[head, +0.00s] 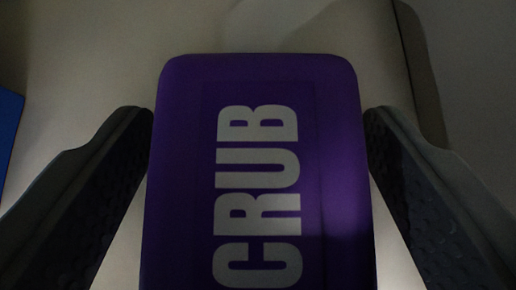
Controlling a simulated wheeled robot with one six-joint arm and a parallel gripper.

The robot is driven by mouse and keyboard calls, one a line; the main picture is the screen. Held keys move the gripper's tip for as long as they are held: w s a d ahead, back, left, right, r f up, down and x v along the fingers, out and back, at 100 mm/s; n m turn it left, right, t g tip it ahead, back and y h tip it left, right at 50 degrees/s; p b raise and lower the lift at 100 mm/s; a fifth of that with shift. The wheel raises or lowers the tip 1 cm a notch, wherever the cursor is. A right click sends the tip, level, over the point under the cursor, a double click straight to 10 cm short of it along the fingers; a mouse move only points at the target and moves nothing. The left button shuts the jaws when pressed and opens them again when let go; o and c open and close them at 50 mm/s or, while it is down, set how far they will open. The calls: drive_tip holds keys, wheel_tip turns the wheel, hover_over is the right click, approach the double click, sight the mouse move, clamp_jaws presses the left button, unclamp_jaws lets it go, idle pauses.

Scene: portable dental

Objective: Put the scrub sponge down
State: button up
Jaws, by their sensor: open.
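The scrub sponge (335,170) is a purple block with rounded corners and pale letters reading "CRUB" running up its face. It fills the middle of the head view, and its near end is cut off by the bottom edge. My gripper (260,115) is open, with one dark padded finger on each side of the sponge.
A blue object (8,130) is cut off at the left edge. The pale surface ends at a darker rounded edge (418,70) on the right, with a grey area (480,90) beyond it. The surface past the sponge's far end looks clear. The view is dim.

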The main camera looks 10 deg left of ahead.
sight(262, 270)
drive_tip(key=v, duration=0.5)
drive_tip(key=shift+s+r, duration=0.2)
drive_tip(key=s+d, duration=0.2)
drive_tip(key=s, duration=0.9)
drive_tip(key=shift+s+d+f, duration=0.15)
drive_tip(key=shift+s, duration=0.05)
drive_tip(key=shift+s, duration=0.1)
